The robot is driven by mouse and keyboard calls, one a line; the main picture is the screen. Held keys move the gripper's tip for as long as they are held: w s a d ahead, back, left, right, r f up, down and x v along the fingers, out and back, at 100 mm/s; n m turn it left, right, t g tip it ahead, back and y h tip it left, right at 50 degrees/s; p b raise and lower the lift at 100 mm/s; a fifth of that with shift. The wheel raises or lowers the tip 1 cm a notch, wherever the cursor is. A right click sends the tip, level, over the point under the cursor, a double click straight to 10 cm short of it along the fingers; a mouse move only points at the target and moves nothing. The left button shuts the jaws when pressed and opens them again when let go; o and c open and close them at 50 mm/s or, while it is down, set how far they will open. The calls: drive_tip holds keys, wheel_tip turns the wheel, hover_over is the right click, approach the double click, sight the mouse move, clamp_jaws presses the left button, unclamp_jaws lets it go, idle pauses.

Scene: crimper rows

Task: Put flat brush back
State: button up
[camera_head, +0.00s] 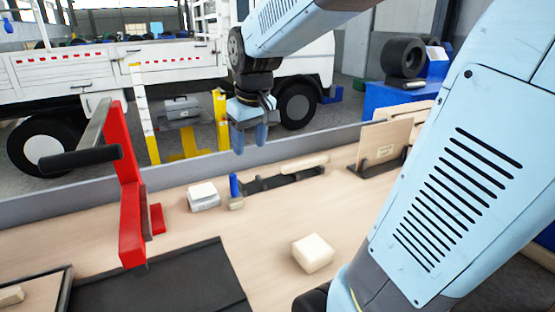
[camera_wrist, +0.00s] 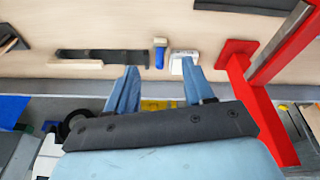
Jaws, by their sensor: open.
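A small blue-handled piece with a pale block at its near end, which looks like the flat brush (camera_head: 234,187), is on the wooden bench at the left end of a black rack (camera_head: 285,180). In the wrist view the brush (camera_wrist: 159,57) shows between my two fingers, beyond their tips. The long dark rack (camera_wrist: 100,55) lies to its left there. My gripper (camera_head: 249,138) is open and empty, above and behind the bench items, with its blue fingers pointing down. It also shows in the wrist view (camera_wrist: 160,70).
A white box (camera_head: 203,197) stands just left of the brush. A red upright press with a dark lever (camera_head: 130,200) stands farther left. A pale block (camera_head: 312,253) lies on the open bench in front. A dark mat (camera_head: 170,285) is at the front left, and a wooden panel (camera_head: 385,142) stands back right.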

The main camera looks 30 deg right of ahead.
drive_tip(key=s+m+t, duration=0.2)
drive_tip(key=s, duration=1.1)
drive_tip(key=shift+s+d+r, duration=0.15)
drive_tip(key=shift+d+r, duration=0.05)
drive_tip(key=shift+r, duration=0.25)
drive_tip(key=shift+c, duration=0.9)
